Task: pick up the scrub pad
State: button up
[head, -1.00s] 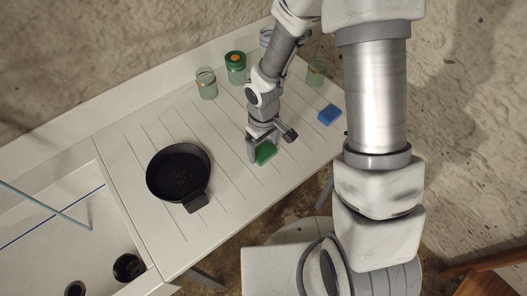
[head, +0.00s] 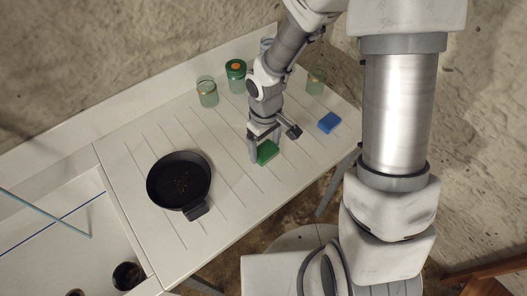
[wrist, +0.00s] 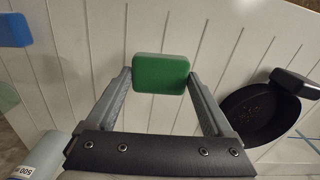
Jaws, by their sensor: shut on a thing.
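The scrub pad is a green block (head: 267,152) on the ribbed drainboard, right of the pan. It also shows in the wrist view as a green rounded block (wrist: 161,73) between the fingertips. My gripper (head: 265,148) points down over it, with a finger on each side. In the wrist view the fingers of my gripper (wrist: 159,77) meet the pad's left and right sides, so it is shut on the pad. I cannot tell whether the pad touches the board or is slightly above it.
A black pan (head: 180,180) stands left on the drainboard (head: 125,150). A blue block (head: 329,123) lies to the right. Glass jars (head: 207,92) stand along the back, one with a green and orange top (head: 236,75). A sink is at the lower left.

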jog(key=s+d+r+p, duration=0.1)
jog(key=s+d+r, duration=0.5)
jog(key=d, duration=0.3)
jog(key=shift+s+d+r+p, duration=0.15)
jog(key=shift+d+r+p, duration=0.05)
jog(key=shift+p, duration=0.2)
